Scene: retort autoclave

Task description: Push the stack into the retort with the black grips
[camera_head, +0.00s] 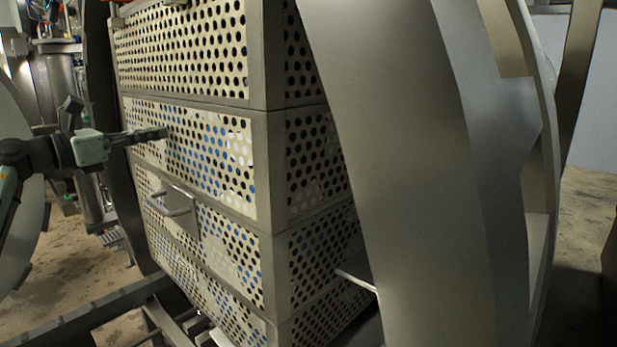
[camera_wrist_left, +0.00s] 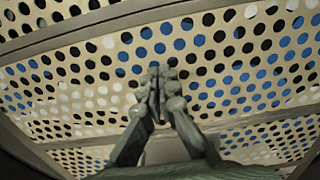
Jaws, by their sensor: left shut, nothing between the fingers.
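The stack (camera_head: 212,118) is a tall pile of perforated beige metal baskets with grey frames. Blue and white contents show through the holes of the lower baskets. The stack stands at the opening of the retort (camera_head: 400,120), whose grey curved rim hides part of its right side. My left gripper (camera_head: 160,133) is shut and empty, its tip at the front face of the second basket from the top. In the left wrist view the shut fingers (camera_wrist_left: 157,85) point at the perforated panel (camera_wrist_left: 215,65); whether they touch it I cannot tell. My right gripper is not in view.
A metal handle (camera_head: 172,204) sticks out from a plate on a lower basket. A rail frame (camera_head: 85,312) runs along the lower left. A round grey door edge (camera_head: 20,200) stands at the far left. Open floor (camera_head: 585,230) shows at the right.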

